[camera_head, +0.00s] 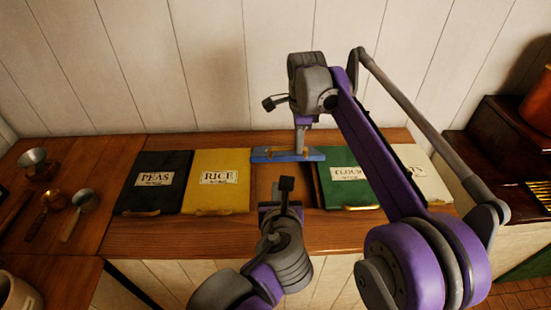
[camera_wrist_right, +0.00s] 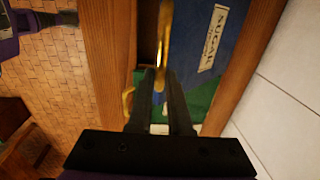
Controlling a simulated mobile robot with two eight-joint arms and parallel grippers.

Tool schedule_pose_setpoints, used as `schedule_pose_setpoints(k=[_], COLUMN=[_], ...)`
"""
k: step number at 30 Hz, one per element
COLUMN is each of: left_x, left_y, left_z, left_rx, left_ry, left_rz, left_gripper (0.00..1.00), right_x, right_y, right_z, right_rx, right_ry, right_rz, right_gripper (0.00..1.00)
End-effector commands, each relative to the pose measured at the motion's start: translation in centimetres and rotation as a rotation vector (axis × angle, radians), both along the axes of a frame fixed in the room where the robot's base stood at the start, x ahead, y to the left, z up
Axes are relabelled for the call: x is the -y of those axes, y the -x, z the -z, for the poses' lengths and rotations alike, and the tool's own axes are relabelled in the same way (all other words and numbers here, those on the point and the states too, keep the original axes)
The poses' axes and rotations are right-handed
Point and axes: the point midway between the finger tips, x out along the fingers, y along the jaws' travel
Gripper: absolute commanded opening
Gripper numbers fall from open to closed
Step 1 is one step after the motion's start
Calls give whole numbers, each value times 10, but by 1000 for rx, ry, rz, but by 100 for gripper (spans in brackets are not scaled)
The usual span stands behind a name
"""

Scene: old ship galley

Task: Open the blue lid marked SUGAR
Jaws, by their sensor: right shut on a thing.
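The blue lid (camera_head: 270,154) stands raised above its opening, seen as a narrow strip in the head view. In the right wrist view, the blue lid (camera_wrist_right: 190,65) shows its SUGAR label (camera_wrist_right: 213,38). My right gripper (camera_head: 301,140) is above the lid. In the right wrist view, my right gripper's dark fingers (camera_wrist_right: 161,88) are shut on the lid's brass handle (camera_wrist_right: 164,45). My left gripper (camera_head: 286,188) is in front of the opening, below the lid in the picture. Its jaws are side-on, so their state is unclear.
The black PEAS lid (camera_head: 148,190) and yellow RICE lid (camera_head: 219,190) lie flat to the left. The green FLOUR lid (camera_head: 345,190) and a white lid (camera_head: 420,175) lie right, partly behind my arm. Scoops (camera_head: 80,203) lie far left. A plank wall (camera_head: 200,70) stands behind.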

Motion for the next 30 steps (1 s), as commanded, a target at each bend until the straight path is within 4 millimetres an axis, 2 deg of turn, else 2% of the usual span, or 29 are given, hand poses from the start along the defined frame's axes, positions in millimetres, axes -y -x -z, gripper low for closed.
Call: schedule_pose_setpoints(k=[15,18,24,30], left_x=[-2,-2,-1,-1], left_y=[-87,-102,-118,-121], left_z=[42,34,28,27], left_rx=[-2,-2,-3,-3], left_ry=[4,6,6,6], left_rz=[-8,-6,-5,-4], left_gripper=[0,0,0,0], right_x=[0,1,1,1], right_y=[-4,-4,-4,-4], right_z=[3,3,3,3], right_rx=[11,11,11,11], right_ry=[0,0,0,1], right_rz=[1,1,1,1], right_gripper=[0,0,0,0])
